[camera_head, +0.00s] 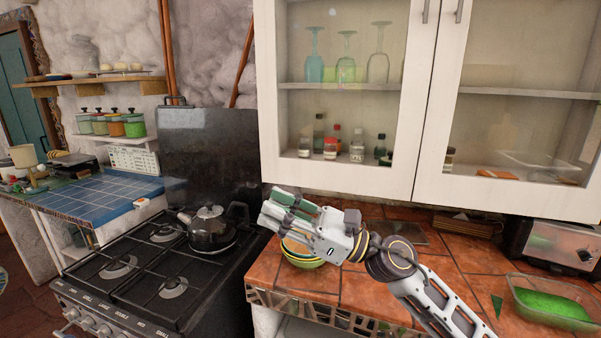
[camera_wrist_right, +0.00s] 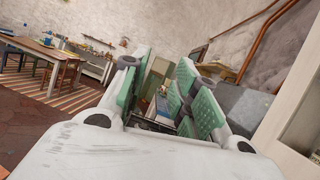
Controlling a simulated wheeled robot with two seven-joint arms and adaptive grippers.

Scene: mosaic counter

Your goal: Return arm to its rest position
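My right gripper (camera_head: 277,208) is raised in front of the tiled counter, its arm coming in from the lower right. Its fingers point left toward the stove. In the right wrist view the green-padded fingers (camera_wrist_right: 163,92) stand apart with nothing between them, so the gripper is open and empty. My left gripper is in neither view. The gripper partly hides a stack of yellow-green bowls (camera_head: 302,262) on the counter behind it.
A dark kettle (camera_head: 212,232) stands on the black stove (camera_head: 130,285), left of the gripper. A white glass-door cabinet (camera_head: 345,178) hangs above. A toaster (camera_head: 552,240) and a green-filled glass dish (camera_head: 553,303) stand at the right. In the wrist view a table (camera_wrist_right: 60,58) stands far off.

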